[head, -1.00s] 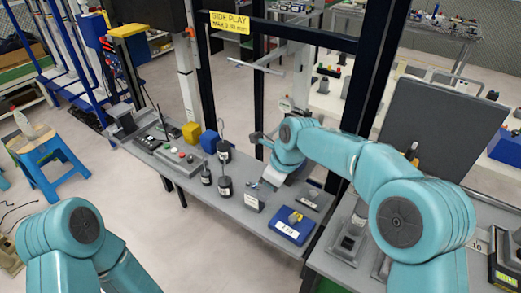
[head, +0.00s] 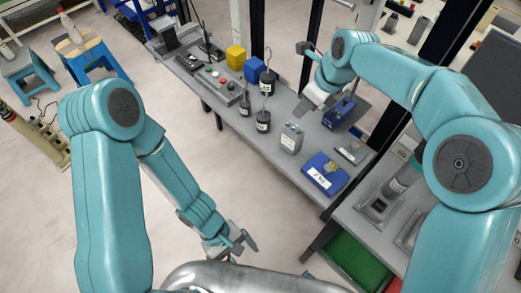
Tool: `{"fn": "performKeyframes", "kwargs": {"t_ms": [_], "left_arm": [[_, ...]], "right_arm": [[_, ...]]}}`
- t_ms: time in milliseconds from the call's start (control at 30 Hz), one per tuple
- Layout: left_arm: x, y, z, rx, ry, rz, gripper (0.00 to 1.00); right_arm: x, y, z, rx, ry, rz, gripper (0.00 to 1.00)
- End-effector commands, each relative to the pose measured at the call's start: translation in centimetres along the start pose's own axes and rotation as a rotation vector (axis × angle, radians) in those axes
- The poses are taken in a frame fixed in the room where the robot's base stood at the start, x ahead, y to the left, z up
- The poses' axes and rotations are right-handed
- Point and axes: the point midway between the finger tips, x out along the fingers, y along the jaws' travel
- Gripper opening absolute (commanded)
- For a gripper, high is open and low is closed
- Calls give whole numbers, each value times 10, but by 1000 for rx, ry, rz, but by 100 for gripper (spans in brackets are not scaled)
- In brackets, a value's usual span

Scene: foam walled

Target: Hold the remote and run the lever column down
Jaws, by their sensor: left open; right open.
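A flat grey control box (head: 227,93) with coloured buttons lies on the long grey bench. Behind it are a dark handset-like item (head: 187,62) and a black item with a thin antenna (head: 209,50); I cannot tell which of these is the remote. A pale bar (head: 345,4) at the top edge may belong to the lever column, which is mostly out of view. My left gripper (head: 230,243) is open and empty, low in front of the bench. My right gripper (head: 306,104) is open over the bench, apart from the control box; its fingertips are small and unclear.
Dark posts rise behind. A blue stool (head: 95,60) stands left. The floor between is clear.

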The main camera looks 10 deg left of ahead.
Motion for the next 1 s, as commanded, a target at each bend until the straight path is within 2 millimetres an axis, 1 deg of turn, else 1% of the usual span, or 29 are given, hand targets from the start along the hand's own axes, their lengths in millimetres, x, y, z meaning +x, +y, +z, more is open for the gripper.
{"fn": "performKeyframes", "kwargs": {"t_ms": [33,67,133,167,200,267,300,367,400,467,500,600,700,800,900,1000], "left_arm": [[-4,8,10,-93,-44,27,94],[-7,14,16,-150,-73,50,94],[-14,32,29,-280,-142,117,94],[-18,42,34,-335,-170,152,94],[-24,55,38,-407,-206,202,94],[-35,77,42,-510,-257,288,94],[-43,92,43,-578,-288,351,94],[-57,115,40,-675,-330,456,94],[-68,129,36,-736,-353,530,94],[-86,150,28,-820,-384,646,94],[-98,162,21,-871,-398,725,94],[-128,184,1,-981,-419,912,94],[-154,195,-18,-1059,-420,1065,94],[-172,199,-32,-1109,-413,1173,94],[-182,200,-40,-1135,-406,1230,94],[-183,206,-44,-1144,-404,1249,94]], "right_arm": [[0,0,0,0,0,0,43],[0,0,1,-1,0,0,43],[0,-1,1,0,0,0,43],[0,-1,1,0,0,0,43],[1,-1,1,0,0,0,43],[1,-2,2,0,0,0,43],[1,-2,2,0,-1,0,43],[1,-3,2,0,0,0,43],[1,-3,2,0,0,0,43],[1,-4,3,0,0,0,43],[1,-4,3,0,0,0,43],[2,-4,3,0,0,0,43],[1,-4,3,1,0,0,43],[1,-4,3,0,0,0,43],[1,-4,3,0,0,0,43],[1,-4,3,0,0,0,43]]}}
